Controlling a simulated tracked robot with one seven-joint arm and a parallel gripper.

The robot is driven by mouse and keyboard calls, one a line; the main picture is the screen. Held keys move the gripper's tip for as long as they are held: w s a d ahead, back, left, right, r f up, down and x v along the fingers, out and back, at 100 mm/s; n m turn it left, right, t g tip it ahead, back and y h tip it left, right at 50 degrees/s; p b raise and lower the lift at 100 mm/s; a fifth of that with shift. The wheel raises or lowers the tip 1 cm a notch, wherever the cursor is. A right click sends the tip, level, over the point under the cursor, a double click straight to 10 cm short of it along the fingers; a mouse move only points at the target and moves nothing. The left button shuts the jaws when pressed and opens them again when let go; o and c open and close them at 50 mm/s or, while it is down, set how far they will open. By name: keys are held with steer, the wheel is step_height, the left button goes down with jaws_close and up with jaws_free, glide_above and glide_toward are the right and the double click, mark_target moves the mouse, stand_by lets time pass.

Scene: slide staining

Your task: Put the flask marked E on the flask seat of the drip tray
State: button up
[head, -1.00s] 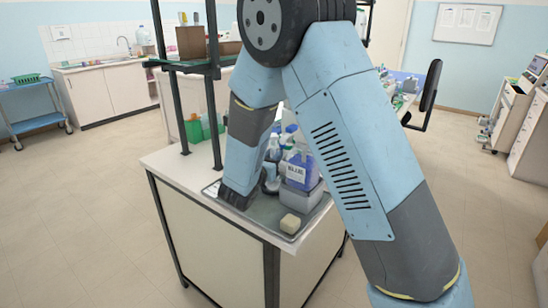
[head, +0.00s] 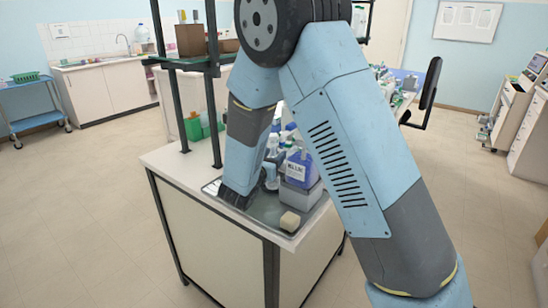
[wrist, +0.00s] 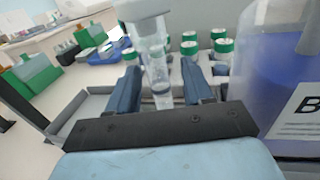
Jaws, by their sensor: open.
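In the wrist view my gripper (wrist: 160,78) is open, with its two blue fingers on either side of a clear vessel (wrist: 158,62). The vessel has a pale top and shows no readable letter, so I cannot tell whether it is the flask marked E. I cannot tell whether the fingers touch it. In the head view my gripper is low over the left part of a shallow grey metal tray (head: 266,212), mostly hidden by my arm. I cannot make out a flask seat or tell whether this is the drip tray.
A blue bottle with a white label (head: 300,168) stands right of my gripper; a labelled bottle (wrist: 285,85) is close on the right in the wrist view. Several green-capped bottles (wrist: 190,48) stand behind. A pale block (head: 290,222) lies at the tray's front. Shelf posts (head: 213,90) rise behind.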

steer(key=shift+r, duration=0.25)
steer(key=shift+s+a+r, duration=0.1)
steer(key=shift+s+a, duration=0.1)
steer(key=shift+s, duration=0.05)
steer(key=v, duration=1.1)
steer(key=shift+s, duration=0.2)
